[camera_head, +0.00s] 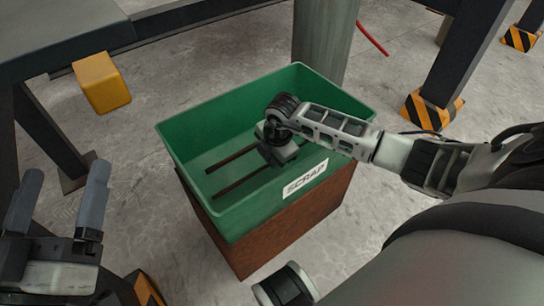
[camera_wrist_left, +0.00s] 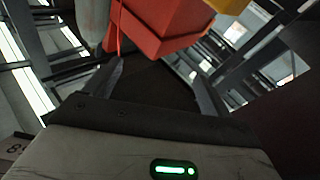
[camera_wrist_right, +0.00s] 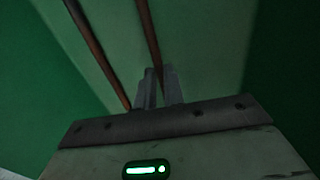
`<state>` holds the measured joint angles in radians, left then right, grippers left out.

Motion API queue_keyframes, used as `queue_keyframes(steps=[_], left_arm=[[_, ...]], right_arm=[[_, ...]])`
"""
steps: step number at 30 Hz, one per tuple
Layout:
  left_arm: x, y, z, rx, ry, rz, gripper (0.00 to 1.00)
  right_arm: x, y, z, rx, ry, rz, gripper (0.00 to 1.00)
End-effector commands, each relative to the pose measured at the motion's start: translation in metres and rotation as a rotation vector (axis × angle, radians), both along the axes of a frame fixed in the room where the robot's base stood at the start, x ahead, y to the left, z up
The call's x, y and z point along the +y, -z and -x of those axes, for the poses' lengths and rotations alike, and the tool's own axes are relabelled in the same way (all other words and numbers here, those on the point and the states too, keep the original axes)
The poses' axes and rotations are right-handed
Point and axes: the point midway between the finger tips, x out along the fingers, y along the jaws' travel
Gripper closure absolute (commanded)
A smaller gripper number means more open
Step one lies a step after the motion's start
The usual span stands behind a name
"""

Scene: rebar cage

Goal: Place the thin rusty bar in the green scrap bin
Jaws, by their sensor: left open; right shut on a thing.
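The green scrap bin (camera_head: 190,132) with a white SCRAP label stands in the middle of the head view. My right gripper (camera_wrist_right: 161,88) points down into the bin, its fingers hidden by the hand in the head view. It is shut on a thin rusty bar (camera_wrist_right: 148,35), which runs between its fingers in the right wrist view. A second rusty bar (camera_wrist_right: 97,55) is beside it, apart from the fingers. Both bars show inside the bin in the head view; I cannot tell there which is held. My left gripper (camera_head: 60,200) is open and empty, left of the bin.
The bin rests on a rusty brown block (camera_head: 290,228). A yellow block (camera_head: 101,82) is on the concrete floor at the left back. A grey post (camera_head: 322,45) stands behind the bin. A dark leg with a striped foot (camera_head: 432,108) is at the right.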

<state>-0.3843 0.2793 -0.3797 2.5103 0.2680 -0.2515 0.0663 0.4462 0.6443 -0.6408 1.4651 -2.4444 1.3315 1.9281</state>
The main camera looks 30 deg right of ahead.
Motion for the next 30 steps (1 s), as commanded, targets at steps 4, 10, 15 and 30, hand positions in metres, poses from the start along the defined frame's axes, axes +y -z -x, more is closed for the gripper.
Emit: queue_keyframes(steps=[4,10,15,30], left_arm=[[0.001,-0.003,0.0,-0.034,-0.005,-0.009,0.17],[0.001,-0.007,-0.001,-0.057,-0.007,-0.015,0.17],[0.0,-0.007,-0.001,-0.056,-0.006,-0.014,0.17],[-0.006,0.029,0.014,0.303,0.04,0.079,0.17]], right_arm=[[0.0,0.005,0.0,-0.001,0.0,0.0,1.0],[0.0,0.007,0.0,0.0,0.0,0.0,0.81],[0.0,0.007,0.0,0.0,0.0,0.0,0.68],[-0.001,-0.048,0.007,-0.002,-0.001,0.001,0.68]])
